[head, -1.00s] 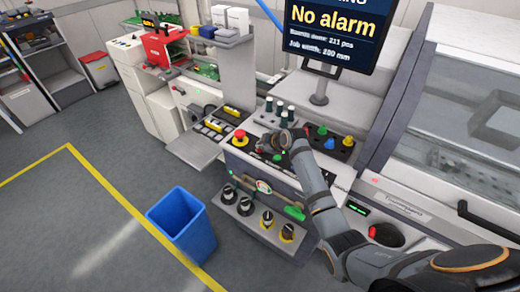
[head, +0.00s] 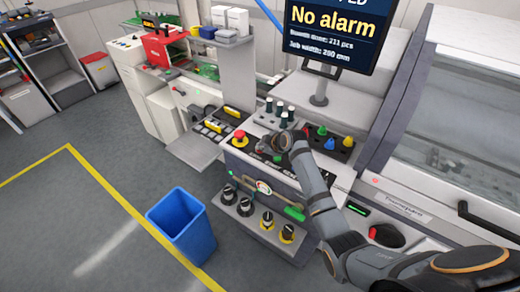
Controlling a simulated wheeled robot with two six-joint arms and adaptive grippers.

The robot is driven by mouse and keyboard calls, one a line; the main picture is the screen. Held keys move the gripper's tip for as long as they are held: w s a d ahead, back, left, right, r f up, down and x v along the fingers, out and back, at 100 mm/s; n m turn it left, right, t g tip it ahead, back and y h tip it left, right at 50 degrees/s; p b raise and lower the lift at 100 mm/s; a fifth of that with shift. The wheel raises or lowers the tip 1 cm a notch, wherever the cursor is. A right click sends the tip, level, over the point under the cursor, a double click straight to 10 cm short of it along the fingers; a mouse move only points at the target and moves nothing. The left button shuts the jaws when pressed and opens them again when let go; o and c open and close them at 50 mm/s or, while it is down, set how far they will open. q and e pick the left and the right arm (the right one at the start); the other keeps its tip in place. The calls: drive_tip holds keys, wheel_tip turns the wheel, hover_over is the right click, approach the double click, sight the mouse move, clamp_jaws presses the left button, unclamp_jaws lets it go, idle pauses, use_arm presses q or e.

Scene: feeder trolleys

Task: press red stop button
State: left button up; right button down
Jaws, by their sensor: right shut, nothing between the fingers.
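The red stop button (head: 239,135) is a red mushroom head on a yellow base, at the left end of the grey control panel (head: 235,160). My right arm comes in from the lower right. My right gripper (head: 264,148) is shut and empty, over the panel just right of the red button. A small gap seems to show between its fingertips and the button; exact contact is hard to tell. My left gripper is not in view. The screen (head: 331,30) above shows "No alarm", with a cut-off top line ending in "PED".
A tray of coloured knobs (head: 330,140) and dark-topped pegs (head: 281,112) stand behind the gripper. A shelf below holds several black and yellow knobs (head: 267,220). A blue bin (head: 182,225) stands on the floor at left. The machine with clear cover (head: 450,130) fills the right.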

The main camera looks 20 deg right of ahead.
drive_tip(key=shift+r+p, duration=0.6)
drive_tip(key=shift+r, duration=0.15)
wheel_tip(320, 180, up, 5)
drive_tip(key=p, duration=0.4)
drive_tip(key=shift+r+p, duration=0.1)
drive_tip(key=shift+p, duration=0.3)
